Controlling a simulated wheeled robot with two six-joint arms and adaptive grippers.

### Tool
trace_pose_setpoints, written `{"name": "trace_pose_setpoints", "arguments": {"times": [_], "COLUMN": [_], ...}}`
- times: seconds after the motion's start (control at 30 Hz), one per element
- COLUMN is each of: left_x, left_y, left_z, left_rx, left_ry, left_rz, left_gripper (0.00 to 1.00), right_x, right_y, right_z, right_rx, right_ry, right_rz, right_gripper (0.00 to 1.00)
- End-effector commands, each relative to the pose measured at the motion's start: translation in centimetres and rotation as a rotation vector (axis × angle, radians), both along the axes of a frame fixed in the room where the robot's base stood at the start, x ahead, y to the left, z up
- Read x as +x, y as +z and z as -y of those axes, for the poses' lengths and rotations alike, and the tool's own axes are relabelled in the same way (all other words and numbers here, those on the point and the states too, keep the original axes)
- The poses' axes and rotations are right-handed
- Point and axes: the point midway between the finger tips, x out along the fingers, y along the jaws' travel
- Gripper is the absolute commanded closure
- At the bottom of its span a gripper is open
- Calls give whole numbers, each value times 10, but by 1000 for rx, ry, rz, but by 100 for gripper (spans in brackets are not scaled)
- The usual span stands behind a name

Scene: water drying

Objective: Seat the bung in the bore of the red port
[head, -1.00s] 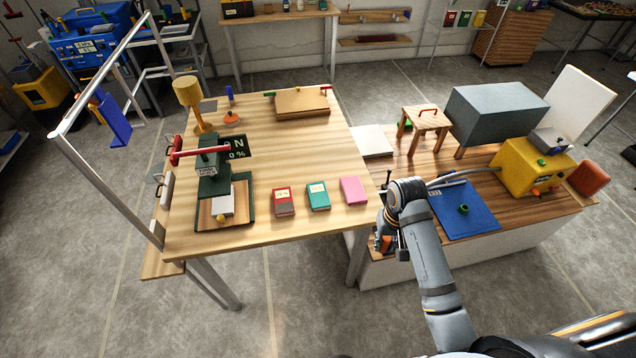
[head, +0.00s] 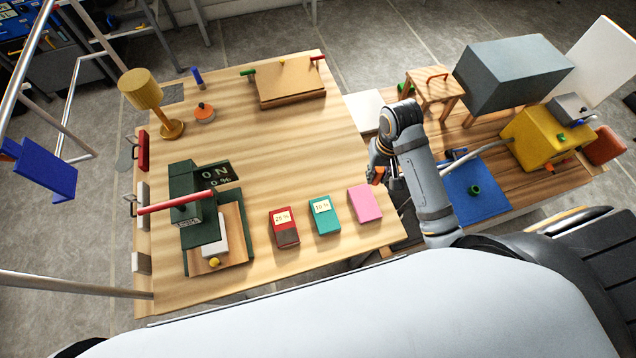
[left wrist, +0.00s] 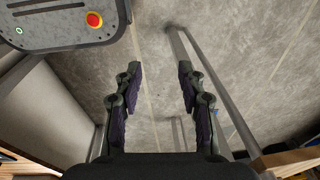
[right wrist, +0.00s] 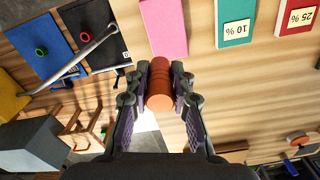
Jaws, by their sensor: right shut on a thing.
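An orange ridged plug, which I take to be the bung (right wrist: 160,88), is clamped between the fingers of my right gripper (right wrist: 160,95) in the right wrist view. In the head view my right gripper (head: 378,172) is near the right edge of the wooden table, just beyond the pink block; the bung hardly shows there. My left gripper (left wrist: 160,82) is open and empty above the floor in the left wrist view; the head view does not show it. A red block (head: 143,150) sits at the table's left edge; I cannot make out a bore or tell whether it is the red port.
The wooden table (head: 270,165) is mostly clear in its middle. A pink block (head: 364,203), a teal block (head: 325,216) and a red block marked 25 % (head: 284,228) stand near its front. A green press with a red lever (head: 175,203) and a yellow lamp (head: 147,95) stand left.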

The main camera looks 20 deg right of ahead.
Motion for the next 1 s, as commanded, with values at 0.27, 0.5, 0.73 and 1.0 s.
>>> {"name": "trace_pose_setpoints", "arguments": {"times": [0.27,0.5,0.73,1.0], "left_x": [-28,-42,0,-19], "left_y": [6,24,29,28], "left_z": [1,1,0,0], "left_rx": [-1,-1,0,0], "left_ry": [1,2,0,0], "left_rz": [-41,-62,2,-28], "left_gripper": [60,60,60,60], "right_x": [17,61,83,89], "right_y": [-9,-42,-88,-101], "right_z": [-25,-76,-100,-107], "right_rx": [12,4,0,0], "right_ry": [-1,4,3,1], "right_rz": [-2,-5,-1,-2], "right_gripper": [100,100,100,100]}}
